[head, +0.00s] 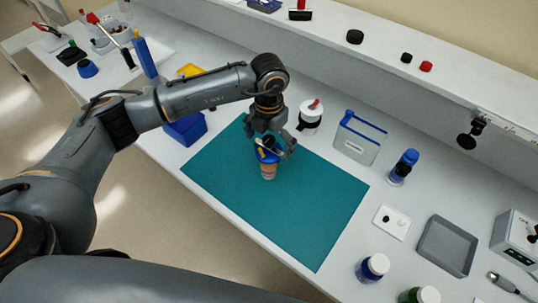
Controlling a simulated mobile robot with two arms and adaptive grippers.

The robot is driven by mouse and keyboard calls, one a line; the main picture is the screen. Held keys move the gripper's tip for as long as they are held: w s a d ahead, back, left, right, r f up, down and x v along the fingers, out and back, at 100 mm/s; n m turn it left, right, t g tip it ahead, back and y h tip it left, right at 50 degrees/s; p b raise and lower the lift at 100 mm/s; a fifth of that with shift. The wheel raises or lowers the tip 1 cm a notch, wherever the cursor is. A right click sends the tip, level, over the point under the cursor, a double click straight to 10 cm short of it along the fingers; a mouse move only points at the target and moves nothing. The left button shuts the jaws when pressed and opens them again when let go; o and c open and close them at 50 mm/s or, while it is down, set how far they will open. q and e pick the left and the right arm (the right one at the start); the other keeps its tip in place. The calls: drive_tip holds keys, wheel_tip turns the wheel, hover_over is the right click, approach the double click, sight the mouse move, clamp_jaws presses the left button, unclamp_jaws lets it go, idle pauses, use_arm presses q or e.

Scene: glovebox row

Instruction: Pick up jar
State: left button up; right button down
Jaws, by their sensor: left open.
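A small jar (268,173) with an orange-brown body and a blue top stands upright on the teal mat (320,205), near the mat's upper left part. My left gripper (270,153) points down over it from above. Its fingers are open around the jar's top and hide part of it; I cannot tell whether they touch it. My right gripper is not in view.
A white container with a black band (309,118), a clear blue-edged rack (359,140) and a blue bottle (403,166) stand behind the mat. A grey tray (445,246) and a white-lidded blue jar (373,267) are at right. The mat's right part is clear.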

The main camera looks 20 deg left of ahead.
use_arm(q)
drive_tip(key=shift+f, duration=1.1)
drive_tip(key=c, duration=1.6)
drive_tip(key=shift+r, duration=0.1)
drive_tip(key=shift+c, duration=0.2)
